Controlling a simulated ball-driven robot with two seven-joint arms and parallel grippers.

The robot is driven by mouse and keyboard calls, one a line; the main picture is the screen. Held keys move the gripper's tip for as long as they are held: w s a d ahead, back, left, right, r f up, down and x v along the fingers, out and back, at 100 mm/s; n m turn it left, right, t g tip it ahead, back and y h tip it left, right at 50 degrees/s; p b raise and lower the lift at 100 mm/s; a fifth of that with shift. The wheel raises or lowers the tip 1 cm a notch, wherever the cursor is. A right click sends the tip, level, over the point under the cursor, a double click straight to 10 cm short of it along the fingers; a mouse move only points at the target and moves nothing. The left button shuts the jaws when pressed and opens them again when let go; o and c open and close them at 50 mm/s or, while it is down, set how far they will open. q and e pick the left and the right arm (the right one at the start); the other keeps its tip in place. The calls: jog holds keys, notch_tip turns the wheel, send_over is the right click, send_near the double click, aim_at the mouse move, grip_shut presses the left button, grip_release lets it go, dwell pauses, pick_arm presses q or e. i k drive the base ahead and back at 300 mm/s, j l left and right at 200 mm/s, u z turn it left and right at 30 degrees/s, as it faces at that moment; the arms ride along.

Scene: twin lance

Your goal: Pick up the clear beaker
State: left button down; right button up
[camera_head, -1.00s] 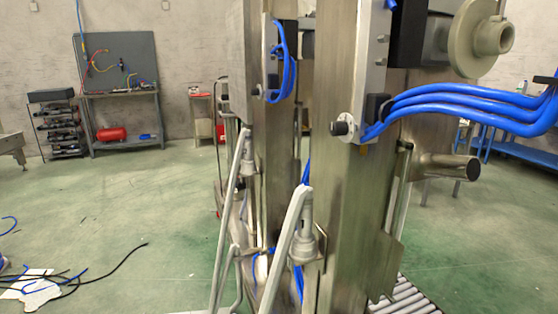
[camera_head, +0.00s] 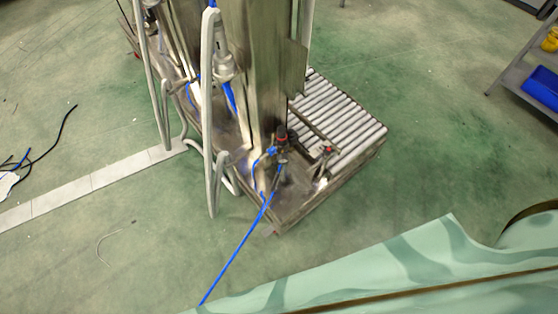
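No clear beaker shows in the head view. Neither of my grippers is in view.
A metal machine with two columns (camera_head: 255,70) stands on the green floor, with a roller bed (camera_head: 340,115) at its right. A blue hose (camera_head: 237,248) runs from its base. A pale green patterned surface (camera_head: 400,265) fills the lower right. A blue bin (camera_head: 541,88) sits at the upper right.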

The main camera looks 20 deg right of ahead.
aim_at(284, 169)
jog(key=i+l+u, duration=0.1)
jog(key=l+u, duration=0.25)
jog(key=l, duration=0.65)
jog(key=l+u, duration=0.3)
jog(key=l, duration=0.7)
